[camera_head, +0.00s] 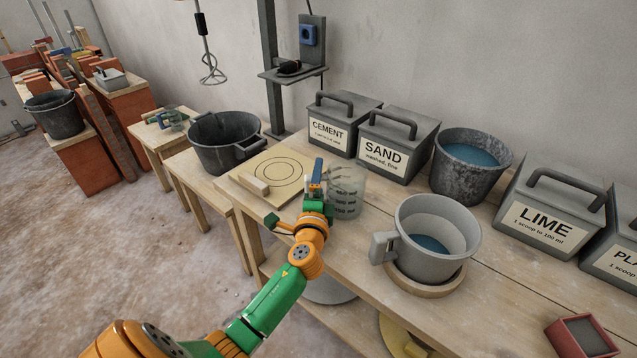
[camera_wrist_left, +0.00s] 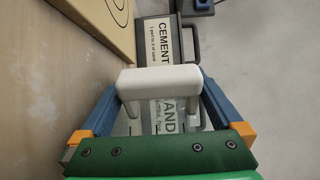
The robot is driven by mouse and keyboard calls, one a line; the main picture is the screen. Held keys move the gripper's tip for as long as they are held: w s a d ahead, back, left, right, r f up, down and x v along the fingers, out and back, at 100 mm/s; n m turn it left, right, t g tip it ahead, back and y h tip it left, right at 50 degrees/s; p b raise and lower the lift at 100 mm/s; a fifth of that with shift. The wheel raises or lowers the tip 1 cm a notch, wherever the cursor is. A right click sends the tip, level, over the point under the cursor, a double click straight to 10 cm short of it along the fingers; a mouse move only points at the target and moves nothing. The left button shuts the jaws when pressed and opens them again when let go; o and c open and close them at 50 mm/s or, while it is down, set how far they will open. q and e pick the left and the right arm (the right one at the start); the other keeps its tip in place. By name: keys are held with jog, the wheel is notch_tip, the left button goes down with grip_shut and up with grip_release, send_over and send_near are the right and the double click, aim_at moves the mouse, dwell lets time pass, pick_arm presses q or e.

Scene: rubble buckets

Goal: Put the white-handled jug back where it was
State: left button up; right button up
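The clear measuring jug (camera_head: 347,190) with dark volume marks is above or on the workbench, in front of the sand box; I cannot tell whether it touches the bench. Its white handle (camera_wrist_left: 158,82) shows in the left wrist view, with the jug's clear body behind it. My left gripper (camera_head: 316,180) is at the jug's left side. In the left wrist view its two blue fingers (camera_wrist_left: 160,98) lie at either end of the handle. Whether they press on it is unclear. My right gripper is out of view.
Left of the jug lies a board with drawn circles (camera_head: 292,184) and a wooden block (camera_head: 253,183). A grey handled pot (camera_head: 440,262) of water stands close on the right. Cement (camera_head: 328,132) and sand (camera_head: 383,152) boxes and a water bucket (camera_head: 462,180) stand behind.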

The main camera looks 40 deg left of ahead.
pick_arm(q)
jog(key=shift+r, duration=0.25)
jog(key=v, duration=1.2)
jog(key=shift+f, duration=0.1)
